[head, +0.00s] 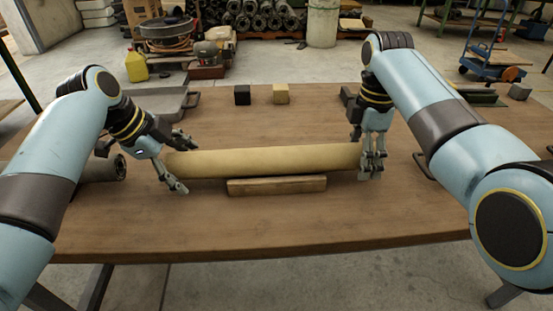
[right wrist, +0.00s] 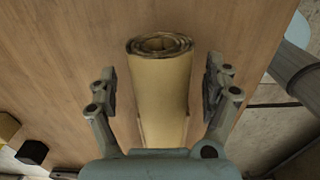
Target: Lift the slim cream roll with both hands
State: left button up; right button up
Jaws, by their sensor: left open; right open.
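The slim cream roll (head: 265,161) lies crosswise on the wooden table, behind a short wooden block. Its coiled end also shows in the right wrist view (right wrist: 160,85), between the fingers. My left gripper (head: 182,164) is open at the roll's left end, with one finger on the far side and one on the near side. My right gripper (head: 372,165) is open at the roll's right end; in the right wrist view (right wrist: 161,88) its fingers stand apart on both sides of the roll, with gaps.
The wooden block (head: 277,185) lies close in front of the roll. A dark grey roll (head: 102,169) is at the table's left, partly behind my left arm. A black cube (head: 242,95) and a yellowish cube (head: 281,94) stand at the back. A grey tray (head: 160,103) is at the back left.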

pick_arm(q)
jog(key=shift+d+f, duration=0.1)
pick_arm(e)
jog(key=shift+f, duration=0.15)
pick_arm(q)
grip_shut()
pick_arm(e)
grip_shut()
pick_arm(q)
jog(key=shift+w, duration=0.1)
pick_arm(e)
jog(key=shift+w, duration=0.1)
